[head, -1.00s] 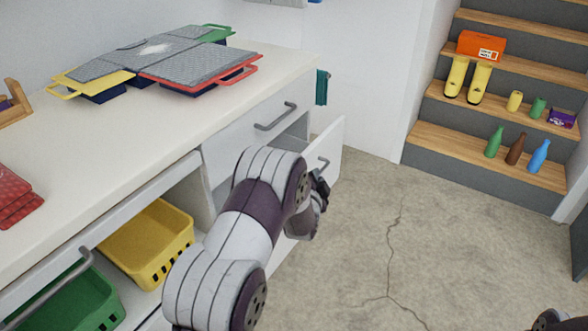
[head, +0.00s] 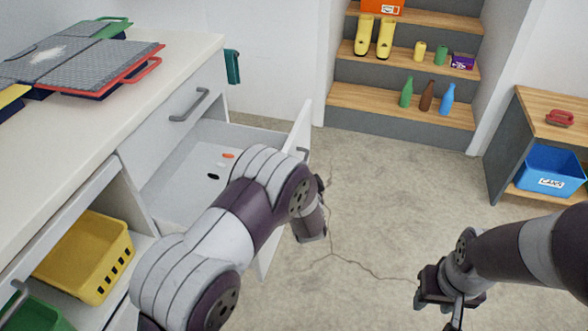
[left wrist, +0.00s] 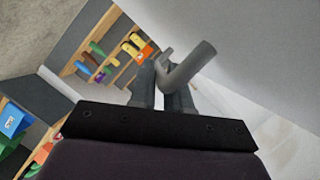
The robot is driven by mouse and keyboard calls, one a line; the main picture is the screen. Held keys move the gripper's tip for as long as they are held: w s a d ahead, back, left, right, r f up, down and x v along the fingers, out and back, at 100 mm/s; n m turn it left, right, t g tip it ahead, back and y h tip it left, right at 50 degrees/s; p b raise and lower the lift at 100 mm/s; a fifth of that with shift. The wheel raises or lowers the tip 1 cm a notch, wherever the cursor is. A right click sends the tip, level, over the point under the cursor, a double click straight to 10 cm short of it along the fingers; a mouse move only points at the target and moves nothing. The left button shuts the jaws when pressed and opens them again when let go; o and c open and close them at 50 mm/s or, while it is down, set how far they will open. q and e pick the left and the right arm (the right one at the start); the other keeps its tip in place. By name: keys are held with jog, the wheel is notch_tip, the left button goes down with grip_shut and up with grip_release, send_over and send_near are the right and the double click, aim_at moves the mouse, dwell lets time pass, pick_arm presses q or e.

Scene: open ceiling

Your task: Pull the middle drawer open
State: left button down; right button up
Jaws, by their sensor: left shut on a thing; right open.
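The middle drawer (head: 205,165) is pulled well out of the white cabinet, below a closed top drawer. A few small items lie on its floor, among them an orange one and a black one. The drawer's grey bar handle (head: 303,153) shows at its front, partly behind my left arm. In the left wrist view the handle (left wrist: 188,66) runs between the fingers of my left gripper (left wrist: 160,88), which is shut on it. In the head view the left fingers are hidden behind the wrist. My right gripper (head: 452,306) is open and empty above the floor at the lower right.
The closed top drawer has a grey handle (head: 188,104). A yellow basket (head: 88,256) sits in the open cabinet bay. Steps (head: 400,105) with bottles and boots stand behind; a shelf with a blue bin (head: 548,172) is at right. The middle floor is clear.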

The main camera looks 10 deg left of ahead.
pick_arm(q)
jog(key=shift+f, duration=0.1)
jog(key=c, duration=1.2)
grip_release()
jog(key=shift+o, duration=0.2)
jog(key=p+v, duration=0.3)
jog(key=v, duration=0.9)
jog(key=shift+s, duration=0.4)
jog(key=shift+d, duration=0.15)
